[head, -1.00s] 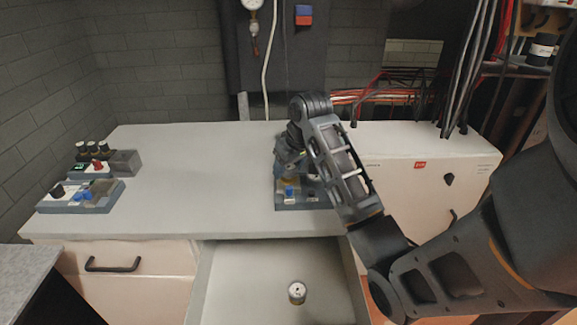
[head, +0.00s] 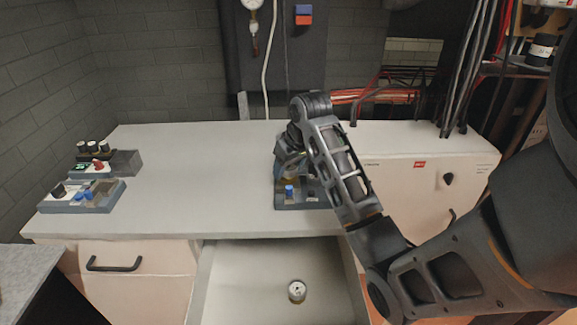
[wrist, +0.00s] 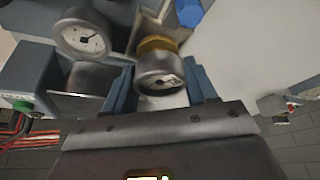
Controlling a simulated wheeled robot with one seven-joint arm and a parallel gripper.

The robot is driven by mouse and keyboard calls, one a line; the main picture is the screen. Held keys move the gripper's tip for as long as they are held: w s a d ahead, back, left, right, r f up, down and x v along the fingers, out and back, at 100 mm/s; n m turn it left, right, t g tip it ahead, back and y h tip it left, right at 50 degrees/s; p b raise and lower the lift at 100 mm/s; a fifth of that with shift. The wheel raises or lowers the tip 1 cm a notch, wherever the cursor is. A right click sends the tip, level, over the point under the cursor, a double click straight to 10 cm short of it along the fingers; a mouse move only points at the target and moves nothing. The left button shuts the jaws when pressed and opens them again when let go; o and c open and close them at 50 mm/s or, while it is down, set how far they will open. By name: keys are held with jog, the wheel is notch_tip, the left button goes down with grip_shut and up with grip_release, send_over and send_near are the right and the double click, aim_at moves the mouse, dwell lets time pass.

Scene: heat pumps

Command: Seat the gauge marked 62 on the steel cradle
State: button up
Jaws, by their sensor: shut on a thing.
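My gripper (wrist: 162,88) shows in the wrist view, its two blue fingers on either side of a round gauge (wrist: 158,78) with a pale face, steel rim and brass collar. It is shut on this gauge; the marking is not readable. A second white-faced gauge (wrist: 82,36) stands to its left beside a grey block. A steel surface (wrist: 92,78) below that second gauge may be part of the cradle, but I cannot tell. In the head view my gripper (head: 289,160) is over the dark panel unit (head: 290,204), and my arm hides much of it.
An open drawer (head: 230,280) holds another small gauge (head: 296,291). Two control units (head: 100,196) stand at the left of the counter (head: 200,170). The counter middle is clear. The white cabinet (head: 400,185) stands at the right behind my arm.

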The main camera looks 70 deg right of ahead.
aim_at(291, 166)
jog(key=shift+f, duration=0.75)
dwell(0.4)
jog(key=o, duration=1.5)
jog(key=shift+o, duration=0.2)
jog(key=shift+r, duration=0.1)
jog(key=b+v, duration=0.1)
jog(key=v, duration=0.6)
jog(key=shift+s+a+r, duration=0.1)
jog(key=shift+s+r, duration=0.05)
jog(key=shift+r, duration=0.15)
